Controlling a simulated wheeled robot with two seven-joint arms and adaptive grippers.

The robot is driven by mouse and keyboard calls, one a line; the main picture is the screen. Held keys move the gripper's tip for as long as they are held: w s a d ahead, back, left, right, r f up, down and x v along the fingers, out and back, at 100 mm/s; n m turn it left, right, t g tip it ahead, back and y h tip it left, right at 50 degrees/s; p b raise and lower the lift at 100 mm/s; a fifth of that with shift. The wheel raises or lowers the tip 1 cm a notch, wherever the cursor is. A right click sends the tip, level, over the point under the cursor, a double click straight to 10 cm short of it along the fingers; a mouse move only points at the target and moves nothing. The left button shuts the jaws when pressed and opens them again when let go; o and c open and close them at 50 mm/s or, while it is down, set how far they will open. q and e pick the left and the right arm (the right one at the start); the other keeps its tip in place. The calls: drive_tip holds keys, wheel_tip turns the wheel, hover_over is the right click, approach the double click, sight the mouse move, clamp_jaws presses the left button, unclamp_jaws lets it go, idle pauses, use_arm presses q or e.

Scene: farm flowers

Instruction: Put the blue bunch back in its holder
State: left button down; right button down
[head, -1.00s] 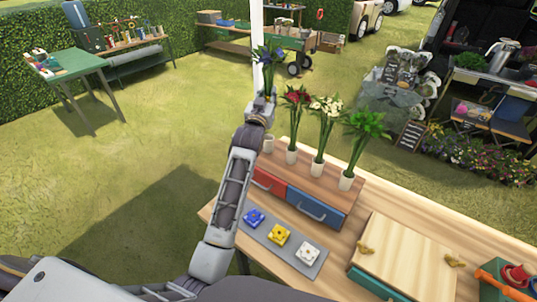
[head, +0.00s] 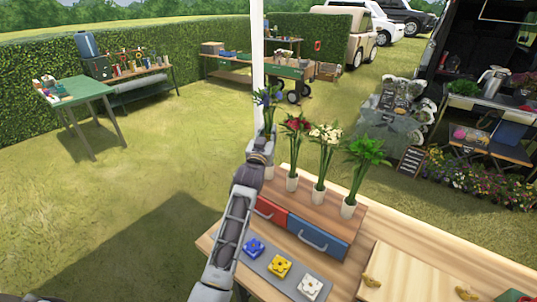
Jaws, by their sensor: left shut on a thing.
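The blue bunch (head: 267,101) has blue-violet flowers on green stems and stands upright at the left end of a row of bunches. My left gripper (head: 266,131) is shut on its stems. A pale holder cup (head: 268,173) shows just below the gripper, partly covered by my arm. My gripper hides the lower stems, so I cannot tell whether they are inside this cup. My right gripper is out of view.
Red (head: 295,124), white (head: 325,134) and green (head: 367,150) bunches stand in pale cups close to the right. Below them is a wooden cabinet with a red drawer (head: 271,211) and a blue drawer (head: 318,237). A grey tray (head: 268,266) holds flower blocks.

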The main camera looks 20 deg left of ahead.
use_arm(q)
drive_tip(key=shift+f, duration=1.6)
drive_tip(key=shift+f, duration=1.9)
drive_tip(key=c, duration=1.3)
unclamp_jaws()
drive_tip(key=shift+s, duration=0.1)
drive_tip(key=s+f, duration=0.1)
drive_tip(key=s, duration=1)
drive_tip(key=shift+s+d+f+b, duration=0.15)
drive_tip(key=shift+s+d+b, duration=0.2)
drive_tip(key=shift+b, duration=0.1)
